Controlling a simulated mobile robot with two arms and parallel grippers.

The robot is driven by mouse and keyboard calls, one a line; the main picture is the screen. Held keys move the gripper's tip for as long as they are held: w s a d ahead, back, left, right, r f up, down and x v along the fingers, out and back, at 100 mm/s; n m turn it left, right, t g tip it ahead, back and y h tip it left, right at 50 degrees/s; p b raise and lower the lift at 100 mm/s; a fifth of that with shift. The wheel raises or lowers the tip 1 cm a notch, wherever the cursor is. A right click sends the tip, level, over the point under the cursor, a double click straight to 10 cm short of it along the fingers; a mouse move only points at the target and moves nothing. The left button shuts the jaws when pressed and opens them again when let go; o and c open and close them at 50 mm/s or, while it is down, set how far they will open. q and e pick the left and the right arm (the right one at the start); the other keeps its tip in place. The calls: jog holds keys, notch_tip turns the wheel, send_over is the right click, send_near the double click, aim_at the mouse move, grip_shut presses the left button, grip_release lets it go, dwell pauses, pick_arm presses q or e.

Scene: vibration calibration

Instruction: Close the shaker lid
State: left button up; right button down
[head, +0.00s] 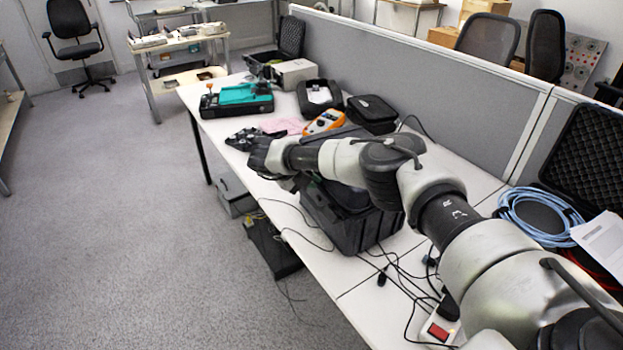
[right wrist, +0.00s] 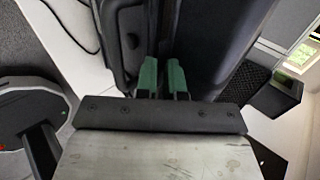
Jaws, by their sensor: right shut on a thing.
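The shaker is the black case (head: 365,230) on the near table, partly behind my right arm. My arm covers much of its top, so the lid's angle is hard to tell in the head view. In the right wrist view, large black case parts, including what looks like the lid (right wrist: 228,40), stretch away from the fingers. My right gripper (right wrist: 162,78) has green fingertips and is shut on a dark edge that seems to belong to the lid. In the head view its fingertips are hard to make out at the end of the arm. My left gripper is out of view.
A black and teal device (head: 237,97), an open black case (head: 320,97), a closed black case (head: 372,110) and an orange instrument (head: 326,121) stand farther along the table. Loose cables lie by the shaker, and a grey partition (head: 420,75) runs behind.

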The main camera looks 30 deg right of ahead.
jog(key=c, duration=1.4)
grip_release()
jog(key=shift+o, duration=0.5)
jog(key=shift+r, duration=0.1)
jog(key=b+v, duration=0.2)
jog(key=v, duration=0.9)
jog(key=shift+a, duration=0.15)
